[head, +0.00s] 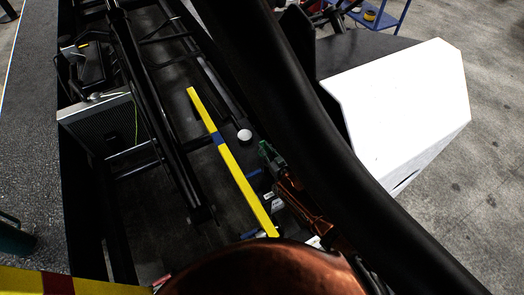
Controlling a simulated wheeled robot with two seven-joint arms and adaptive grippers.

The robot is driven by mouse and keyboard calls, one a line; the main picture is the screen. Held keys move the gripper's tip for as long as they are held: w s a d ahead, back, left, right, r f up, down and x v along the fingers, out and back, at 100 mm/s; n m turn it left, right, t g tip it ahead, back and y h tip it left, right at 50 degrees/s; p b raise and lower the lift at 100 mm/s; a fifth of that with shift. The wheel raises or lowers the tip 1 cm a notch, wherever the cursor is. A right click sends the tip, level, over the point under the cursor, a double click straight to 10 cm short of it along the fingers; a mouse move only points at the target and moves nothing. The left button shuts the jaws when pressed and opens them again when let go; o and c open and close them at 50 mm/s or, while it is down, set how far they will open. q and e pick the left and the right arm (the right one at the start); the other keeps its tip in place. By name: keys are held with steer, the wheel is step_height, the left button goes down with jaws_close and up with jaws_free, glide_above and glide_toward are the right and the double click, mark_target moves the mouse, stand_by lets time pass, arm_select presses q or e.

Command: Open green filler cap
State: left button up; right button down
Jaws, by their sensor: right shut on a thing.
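The green filler cap (266,152) is a small, dark green shape near the middle of the head view, beside the inner edge of a thick black beam. My right gripper (274,166) reaches up to it from the lower right and is shut on it. The gripper and the copper-coloured arm behind it partly hide the cap, and its seat cannot be made out. My left gripper is not in view.
The thick black beam (310,100) runs close along the right of my arm. A yellow bar (240,177) with a blue band lies to the left, with a white round knob (244,135) between. A white panel (400,110) stands at the right.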

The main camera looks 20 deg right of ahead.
steer(key=shift+w+r, duration=0.75)
steer(key=shift+w, duration=0.1)
steer(key=c, duration=2.2)
jaws_free()
steer(key=shift+c, duration=0.2)
steer(key=o, duration=0.5)
steer(key=shift+f, duration=0.25)
steer(key=shift+s+f, duration=0.1)
steer(key=shift+s, duration=0.1)
steer(key=shift+s+f, duration=0.1)
steer(key=shift+s, duration=0.05)
steer(key=s, duration=0.4)
steer(key=s+r, duration=0.1)
steer(key=s, duration=0.2)
steer(key=s+d, duration=0.1)
steer(key=s, duration=0.3)
steer(key=shift+s+r, duration=0.3)
steer(key=shift+r, duration=0.05)
steer(key=shift+c, duration=0.4)
